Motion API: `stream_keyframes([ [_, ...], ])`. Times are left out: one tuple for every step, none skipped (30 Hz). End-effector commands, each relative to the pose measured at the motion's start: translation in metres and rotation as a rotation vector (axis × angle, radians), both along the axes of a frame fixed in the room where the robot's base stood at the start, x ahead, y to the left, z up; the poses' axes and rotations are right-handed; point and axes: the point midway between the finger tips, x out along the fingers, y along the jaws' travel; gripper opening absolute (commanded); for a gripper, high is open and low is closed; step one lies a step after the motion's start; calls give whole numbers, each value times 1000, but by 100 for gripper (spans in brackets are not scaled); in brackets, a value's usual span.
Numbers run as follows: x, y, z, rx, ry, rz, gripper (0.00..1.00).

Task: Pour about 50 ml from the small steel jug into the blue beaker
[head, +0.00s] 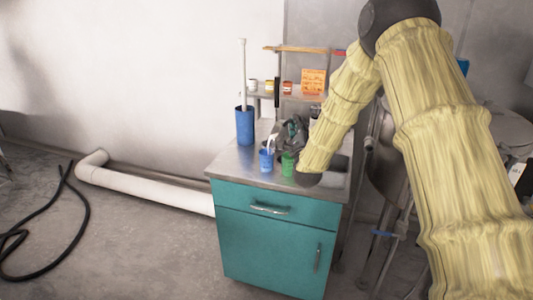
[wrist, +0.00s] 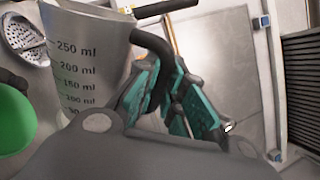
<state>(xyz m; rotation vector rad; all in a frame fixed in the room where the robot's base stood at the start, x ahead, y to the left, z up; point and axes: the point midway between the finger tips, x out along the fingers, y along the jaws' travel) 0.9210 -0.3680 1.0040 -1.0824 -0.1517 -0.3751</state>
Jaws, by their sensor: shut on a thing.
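The small steel jug (wrist: 88,62) fills the left of the wrist view, with its dark millilitre marks facing the camera. My gripper (wrist: 180,100) is shut on the jug's black handle (wrist: 155,45) with its teal-padded fingers. In the head view my gripper (head: 291,135) is over the cabinet top, just behind the cups and partly hidden by my arm. The blue beaker (head: 266,161) stands near the front of the top, left of my gripper. A pale shape shows just above the beaker, too small to identify. The liquid level inside the jug is hidden.
A green cup (head: 288,164) stands right of the blue beaker. A tall blue container (head: 245,127) with a white rod stands behind on the left. A shelf (head: 288,97) with small jars is at the back. The left front of the steel top (head: 230,168) is clear.

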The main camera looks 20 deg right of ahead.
Motion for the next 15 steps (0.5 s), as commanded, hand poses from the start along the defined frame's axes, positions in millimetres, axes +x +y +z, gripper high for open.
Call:
stream_keyframes([
  [0,0,1,-4,-1,0,0],
  [0,0,1,-5,-2,0,0],
  [0,0,1,-7,-2,1,0],
  [0,0,1,-9,-2,0,0],
  [0,0,1,-10,-2,1,0],
  [0,0,1,-12,-1,0,0],
  [0,0,1,-13,-2,0,0],
  [0,0,1,-15,-2,-1,0],
  [0,0,1,-18,-1,0,0],
  [0,0,1,-19,-2,0,0],
  [0,0,1,-21,-2,0,0],
  [0,0,1,-22,-2,0,0],
  [0,0,1,-24,-1,-1,0],
  [0,0,1,-25,-1,-1,0],
  [0,0,1,-27,-1,-1,0],
])
